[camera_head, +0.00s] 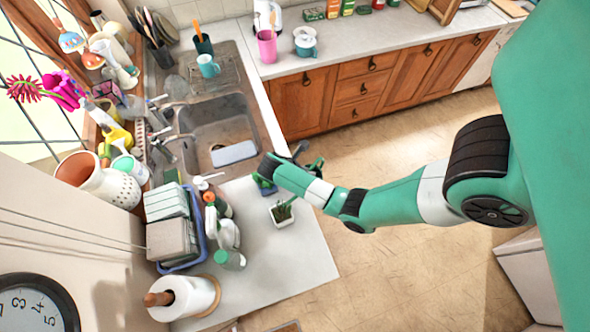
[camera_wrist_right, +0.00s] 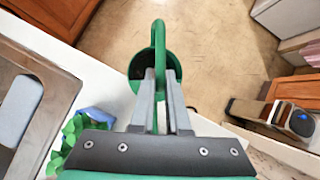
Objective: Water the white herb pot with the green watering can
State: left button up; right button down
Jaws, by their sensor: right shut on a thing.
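The green watering can (camera_wrist_right: 159,34) is in my right gripper (camera_wrist_right: 161,82), with the fingers closed on its looped handle. Its dark open top shows beside the fingers. In the head view my right gripper (camera_head: 300,157) is beyond the white herb pot (camera_head: 283,219), near the counter's edge, and a bit of green can (camera_head: 317,163) shows past it. The white herb pot stands on the counter with a green plant in it, partly under my right forearm. I cannot see the can's spout clearly. My left gripper is not in view.
A blue pot (camera_head: 265,188) with leaves stands beside the white one; it also shows in the wrist view (camera_wrist_right: 97,116). The sink (camera_head: 222,125), a spray bottle (camera_head: 228,235) and a dish rack (camera_head: 203,243) are to the left. The counter's front right (camera_head: 290,260) is clear.

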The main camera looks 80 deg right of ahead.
jog(key=shift+r, duration=0.1)
dwell(0.4)
jog(key=shift+w+a+r+g+h, duration=0.15)
jog(key=shift+a+r+g+h, duration=0.1)
jog(key=shift+r+h, duration=0.15)
jog(key=shift+w+a+r+g+h, duration=0.2)
jog(key=shift+r+g+h, duration=0.1)
jog(key=shift+r, duration=0.25)
dwell(1.0)
dwell(0.7)
jog(key=shift+s+d+f+t+y, duration=0.3)
jog(key=shift+f+t+y, duration=0.1)
jog(key=shift+f, duration=0.25)
jog(key=shift+s+d+f+y, duration=0.1)
jog(key=shift+d+f+y, duration=0.15)
jog(key=shift+f, duration=0.2)
jog(key=shift+a, duration=0.1)
